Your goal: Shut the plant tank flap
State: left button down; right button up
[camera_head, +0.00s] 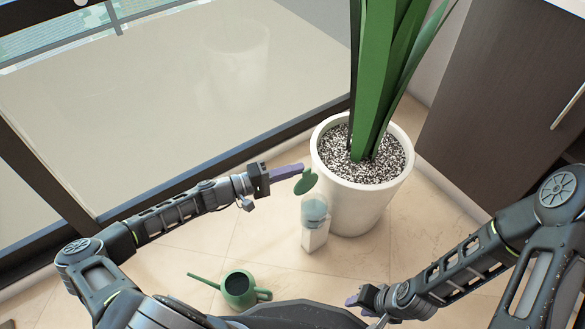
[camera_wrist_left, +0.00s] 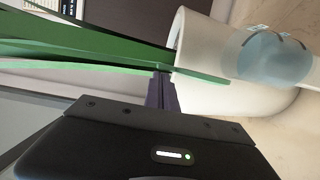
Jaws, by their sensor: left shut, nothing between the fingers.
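The plant tank (camera_head: 314,210) is a small clear vessel with bluish water on a white base, beside the white plant pot. Its round green flap (camera_head: 306,181) stands raised above the rim, so the tank is open. The tank also shows at upper right in the left wrist view (camera_wrist_left: 268,58), with the flap (camera_wrist_left: 208,76) nearly edge-on. My left gripper (camera_head: 299,168) is shut and empty, its purple fingers close to the flap's upper edge; I cannot tell whether they touch. My right gripper (camera_head: 354,299) is low at the front, its fingers partly hidden.
The white pot (camera_head: 350,212) with tall green leaves (camera_head: 375,80) stands right behind the tank. A green watering can (camera_head: 239,289) is on the tiled floor at the front. A large window (camera_head: 190,80) is at left and a dark cabinet (camera_head: 495,95) at right.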

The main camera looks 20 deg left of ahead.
aim_at(302, 179)
pick_arm(q)
jog(key=shift+s+d+r+m+y+p, duration=0.2)
jog(key=shift+s+d+m+y+p, duration=0.3)
jog(key=shift+m, duration=0.4)
jog(key=shift+s+d+m+p, duration=0.35)
jog(key=shift+s+d+m, duration=0.45)
jog(key=shift+d+m, duration=0.2)
jog(key=s+d+f+m+t+y+b, duration=0.1)
jog(key=s+d+f+m+y+b, duration=0.3)
jog(key=m, duration=0.7)
jog(key=shift+s+d+f+b, duration=0.9)
jog(key=shift+d+f+b, duration=0.55)
jog(key=shift+f, duration=0.9)
